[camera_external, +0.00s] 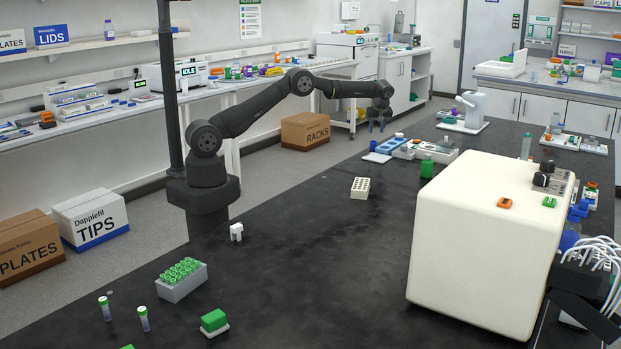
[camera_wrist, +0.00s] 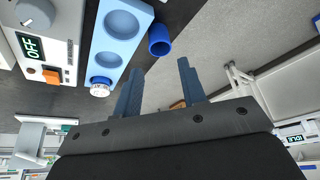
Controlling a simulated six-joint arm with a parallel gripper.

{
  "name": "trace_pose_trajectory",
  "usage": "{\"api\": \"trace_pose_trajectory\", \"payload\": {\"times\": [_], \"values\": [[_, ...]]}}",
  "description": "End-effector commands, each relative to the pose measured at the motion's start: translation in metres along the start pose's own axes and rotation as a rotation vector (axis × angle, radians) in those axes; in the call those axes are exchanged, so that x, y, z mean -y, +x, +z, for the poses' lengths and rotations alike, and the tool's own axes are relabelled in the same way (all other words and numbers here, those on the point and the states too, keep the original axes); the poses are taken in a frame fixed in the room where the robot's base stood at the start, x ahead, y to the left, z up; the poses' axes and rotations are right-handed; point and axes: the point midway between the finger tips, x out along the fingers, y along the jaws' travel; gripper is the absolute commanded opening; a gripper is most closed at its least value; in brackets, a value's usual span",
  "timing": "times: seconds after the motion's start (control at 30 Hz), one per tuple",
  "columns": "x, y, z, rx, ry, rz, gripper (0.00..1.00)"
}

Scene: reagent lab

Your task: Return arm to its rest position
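My arm stretches from its base at the left side of the dark bench toward the back in the external view. My gripper (camera_external: 377,125) hangs from the wrist beyond the bench's left edge, pointing down. In the wrist view my gripper (camera_wrist: 160,85) shows two dark blue-grey fingers standing apart with nothing between them. It is open and empty. A blue rack (camera_wrist: 120,45) with round wells is close beside the fingers in the wrist view, with a white-and-blue cap in its end well. A blue cap (camera_wrist: 161,40) lies near the rack.
A device with an OFF display (camera_wrist: 33,45) stands beside the blue rack. A RACKS box (camera_external: 305,131) is on the floor.

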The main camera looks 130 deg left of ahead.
Motion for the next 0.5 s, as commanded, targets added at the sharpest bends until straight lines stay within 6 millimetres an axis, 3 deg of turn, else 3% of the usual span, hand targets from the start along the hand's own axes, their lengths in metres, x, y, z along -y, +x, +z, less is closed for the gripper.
{"api": "trace_pose_trajectory", "payload": {"times": [0.1,0.17,0.2,0.5], "values": [[-0.001,-0.027,0.000,-0.001,0.000,0.004,0.38],[0.000,-0.033,0.001,0.000,0.001,0.001,0.38],[0.001,-0.018,0.001,0.002,0.001,-0.005,0.38],[0.001,0.043,0.001,0.001,0.001,-0.002,0.38]]}}
